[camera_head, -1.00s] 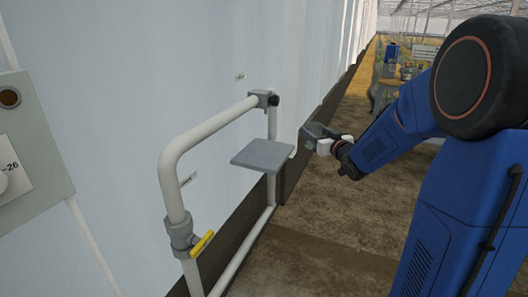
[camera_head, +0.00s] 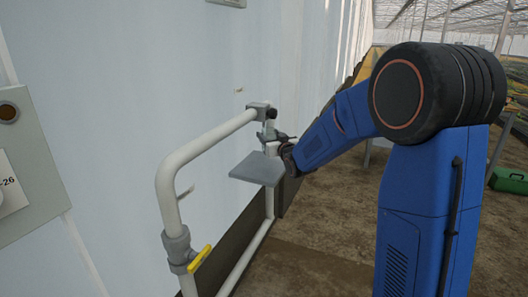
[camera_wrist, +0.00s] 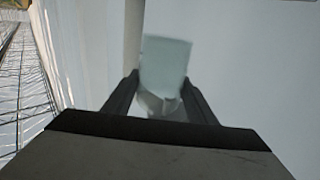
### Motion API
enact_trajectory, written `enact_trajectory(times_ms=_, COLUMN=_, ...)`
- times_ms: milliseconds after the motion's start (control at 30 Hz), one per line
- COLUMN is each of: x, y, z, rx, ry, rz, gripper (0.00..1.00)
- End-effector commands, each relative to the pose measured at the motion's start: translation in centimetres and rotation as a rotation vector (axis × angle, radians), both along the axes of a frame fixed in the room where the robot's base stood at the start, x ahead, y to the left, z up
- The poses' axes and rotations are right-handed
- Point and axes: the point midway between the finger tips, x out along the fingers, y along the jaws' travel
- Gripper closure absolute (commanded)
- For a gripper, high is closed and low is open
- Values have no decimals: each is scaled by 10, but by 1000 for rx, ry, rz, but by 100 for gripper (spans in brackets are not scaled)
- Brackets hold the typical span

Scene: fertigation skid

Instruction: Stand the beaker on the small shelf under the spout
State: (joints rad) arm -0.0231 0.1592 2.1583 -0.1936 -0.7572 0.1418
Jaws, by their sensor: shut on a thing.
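My gripper (camera_head: 280,138) is just behind the small grey shelf (camera_head: 257,168), close to the upright pipe and below the grey pipe fitting (camera_head: 262,111) where the spout seems to be. In the wrist view my gripper (camera_wrist: 160,84) is shut on the beaker (camera_wrist: 166,60). The beaker is pale, greenish and see-through, and stands up between the two dark fingers. In the head view the beaker is too small and pale to make out clearly. The shelf's top is bare. The spout's outlet cannot be made out.
White pipework (camera_head: 205,145) frames the shelf, with a yellow valve handle (camera_head: 199,258) low at the front. A pale wall runs close behind it. A grey panel (camera_head: 30,165) is at the far left. A green case (camera_head: 510,180) lies at the far right.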

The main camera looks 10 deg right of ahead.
Motion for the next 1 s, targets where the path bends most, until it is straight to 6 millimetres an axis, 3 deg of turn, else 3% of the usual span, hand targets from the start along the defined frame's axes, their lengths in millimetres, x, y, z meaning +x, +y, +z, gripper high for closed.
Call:
enact_trajectory(times_ms=100, x=14, y=21, z=0, rx=0, ry=1, rz=3, gripper=74)
enact_trajectory(times_ms=200, x=13, y=16, z=-19, rx=0, ry=4, rz=-1, gripper=74)
enact_trajectory(times_ms=467, x=12, y=16, z=-36, rx=1, ry=1, rz=0, gripper=74)
enact_trajectory(times_ms=700, x=12, y=16, z=-66, rx=-1, ry=4, rz=0, gripper=74)
enact_trajectory(times_ms=1000, x=14, y=19, z=-70, rx=0, ry=0, rz=0, gripper=74)
